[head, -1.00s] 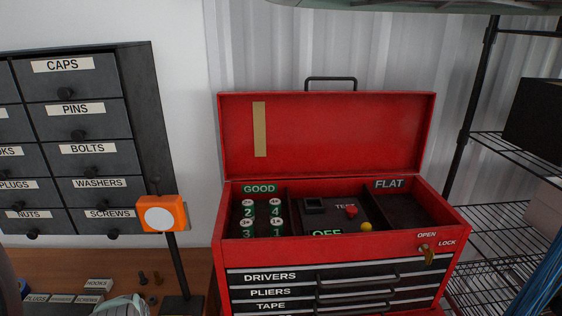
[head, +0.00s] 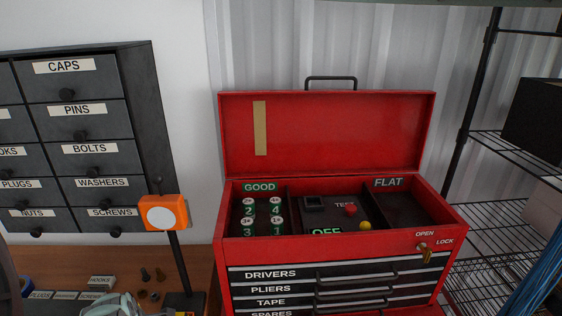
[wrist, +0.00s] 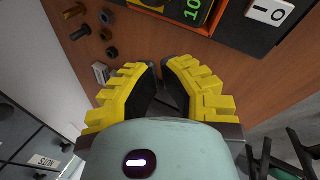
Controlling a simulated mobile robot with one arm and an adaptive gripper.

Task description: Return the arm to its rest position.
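My gripper (wrist: 161,72) shows in the wrist view with its two yellow, black-padded fingers a small gap apart. Wood-coloured bench surface shows between the fingertips, and nothing is held. In the head view only part of its pale green housing (head: 122,305) shows at the bottom left edge, in front of the bench. The rest of the arm is mostly out of view.
The red toolbox (head: 325,135) stands with its lid open, right of my gripper. An orange box with a white disc (head: 162,213) is on a black post. Labelled drawers (head: 82,150) are at left, a wire rack (head: 500,225) at right. Loose bolts (wrist: 80,32) lie on the bench.

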